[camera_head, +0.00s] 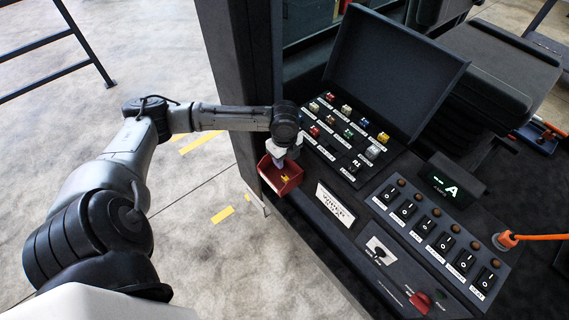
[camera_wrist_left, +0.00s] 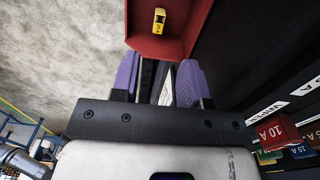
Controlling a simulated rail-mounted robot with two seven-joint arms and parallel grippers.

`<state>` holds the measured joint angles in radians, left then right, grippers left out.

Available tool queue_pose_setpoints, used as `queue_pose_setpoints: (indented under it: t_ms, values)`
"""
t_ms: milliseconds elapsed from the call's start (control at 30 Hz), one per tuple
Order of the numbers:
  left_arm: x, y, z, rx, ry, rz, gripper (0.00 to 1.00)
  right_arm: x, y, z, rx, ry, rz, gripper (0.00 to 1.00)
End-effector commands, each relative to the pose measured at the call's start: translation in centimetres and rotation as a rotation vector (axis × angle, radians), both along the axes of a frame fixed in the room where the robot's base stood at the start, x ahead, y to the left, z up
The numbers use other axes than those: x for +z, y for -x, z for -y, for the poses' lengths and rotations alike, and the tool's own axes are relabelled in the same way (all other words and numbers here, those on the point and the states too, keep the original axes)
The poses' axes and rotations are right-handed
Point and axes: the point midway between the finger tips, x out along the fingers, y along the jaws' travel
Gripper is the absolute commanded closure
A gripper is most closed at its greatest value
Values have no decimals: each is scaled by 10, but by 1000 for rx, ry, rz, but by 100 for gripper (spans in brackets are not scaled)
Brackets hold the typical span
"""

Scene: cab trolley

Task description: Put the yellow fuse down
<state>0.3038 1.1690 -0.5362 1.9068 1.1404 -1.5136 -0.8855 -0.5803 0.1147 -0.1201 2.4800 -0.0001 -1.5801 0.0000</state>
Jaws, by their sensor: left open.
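A yellow fuse (camera_head: 285,178) lies in the small red bin (camera_head: 291,187) at the left side of the console. In the left wrist view the yellow fuse (camera_wrist_left: 159,20) shows at the top, on the floor of the red bin (camera_wrist_left: 150,47). My left gripper (camera_head: 279,162) is over the back of the bin, close to the fuse. In the wrist view its purple fingertips (camera_wrist_left: 157,82) are apart with nothing between them, and the fuse is clear of them. My right gripper is in neither view.
The fuse panel (camera_head: 340,152) right of the bin carries several coloured fuses, including another yellow one (camera_head: 383,137), under a raised dark lid (camera_head: 395,70). A row of switches (camera_head: 444,240) and an orange cable (camera_head: 540,237) are farther right. Open floor (camera_head: 195,245) lies left of the console.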

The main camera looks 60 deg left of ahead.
Motion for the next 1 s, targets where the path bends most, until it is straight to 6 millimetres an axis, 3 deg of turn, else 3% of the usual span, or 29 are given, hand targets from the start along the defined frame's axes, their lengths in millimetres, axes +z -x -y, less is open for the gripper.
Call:
queue_pose_setpoints:
  t_ms: [133, 233, 433, 500, 633, 800, 1000]
  values:
    - [4, 2, 7, 1, 6, 1, 58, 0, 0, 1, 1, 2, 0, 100]
    - [-13, 8, 32, 8, 22, 9, 58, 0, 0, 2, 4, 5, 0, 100]
    - [-66, 47, 128, 135, 110, 78, 58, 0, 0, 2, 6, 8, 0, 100]
    - [-77, 66, 162, 237, 153, 113, 58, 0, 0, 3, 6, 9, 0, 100]
    - [-85, 100, 205, 477, 218, 169, 58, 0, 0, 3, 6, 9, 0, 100]
    - [-81, 140, 226, 818, 250, 215, 58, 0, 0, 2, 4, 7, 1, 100]
    - [-73, 172, 225, 1108, 230, 246, 58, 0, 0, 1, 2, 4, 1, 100]
